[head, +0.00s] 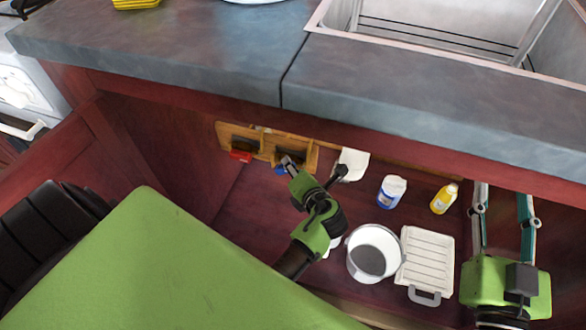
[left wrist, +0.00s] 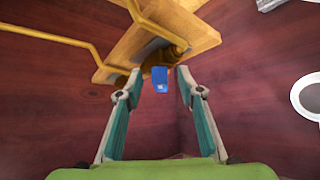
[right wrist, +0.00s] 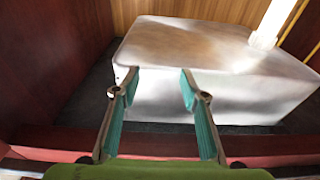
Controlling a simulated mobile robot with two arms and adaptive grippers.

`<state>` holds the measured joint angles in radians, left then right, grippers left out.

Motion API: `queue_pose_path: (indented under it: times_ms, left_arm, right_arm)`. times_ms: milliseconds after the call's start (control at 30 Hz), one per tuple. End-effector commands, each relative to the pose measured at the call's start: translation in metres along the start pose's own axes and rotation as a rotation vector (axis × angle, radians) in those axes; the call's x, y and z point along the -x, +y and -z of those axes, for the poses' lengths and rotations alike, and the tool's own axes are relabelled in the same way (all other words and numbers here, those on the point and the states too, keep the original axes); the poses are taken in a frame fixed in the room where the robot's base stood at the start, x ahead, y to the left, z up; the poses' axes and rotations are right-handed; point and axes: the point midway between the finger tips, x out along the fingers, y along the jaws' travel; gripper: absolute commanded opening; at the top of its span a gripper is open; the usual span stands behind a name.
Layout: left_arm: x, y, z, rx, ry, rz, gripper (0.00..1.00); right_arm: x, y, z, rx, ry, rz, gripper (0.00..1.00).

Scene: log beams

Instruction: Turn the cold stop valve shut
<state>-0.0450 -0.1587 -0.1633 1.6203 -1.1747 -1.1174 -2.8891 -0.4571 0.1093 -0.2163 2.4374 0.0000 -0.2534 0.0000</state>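The cold stop valve's blue handle (head: 280,169) shows under the counter on a wooden board (head: 262,143), partly hidden by my left gripper in the head view. In the left wrist view the blue handle (left wrist: 160,76) hangs below a brass valve body (left wrist: 165,55), in the gap between my fingertips. My left gripper (left wrist: 159,78) is open around or just short of the handle; contact cannot be told. It also shows in the head view (head: 314,169). My right gripper (head: 503,190) is open and empty at the right; it also shows in the right wrist view (right wrist: 159,76).
A red valve handle (head: 241,156) is left of the blue one. On the cabinet floor are a white bucket (head: 361,275), a white tray (head: 427,255), a blue-labelled tub (head: 391,191) and a yellow bottle (head: 444,198). The counter edge (head: 200,88) overhangs. The sink underside (right wrist: 215,95) faces my right gripper.

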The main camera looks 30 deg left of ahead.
Motion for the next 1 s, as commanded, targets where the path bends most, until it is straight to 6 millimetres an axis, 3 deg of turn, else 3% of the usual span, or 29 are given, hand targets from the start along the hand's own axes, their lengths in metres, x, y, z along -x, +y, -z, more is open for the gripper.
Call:
queue_pose_path:
  times_ms: [333, 467, 767, 1000]
  left_arm:
    - [0.0, 0.0, 0.0, 0.0, 0.0, 0.0, 0.35]
    - [0.0, 0.0, 0.0, 0.0, 0.0, 0.0, 0.01]
    - [0.0, 0.0, 0.0, 0.001, 0.0, 0.001, 0.0]
    - [0.0, 0.0, 0.0, 0.004, 0.0, 0.006, 0.0]
  right_arm:
    - [0.0, -0.001, 0.004, -0.001, 0.018, 0.001, 0.4]
    - [0.0, -0.001, 0.004, -0.001, 0.018, 0.001, 0.4]
    - [0.0, 0.0, 0.002, 0.0, 0.008, 0.0, 0.4]
    - [0.003, 0.003, -0.019, 0.002, -0.095, -0.005, 0.4]
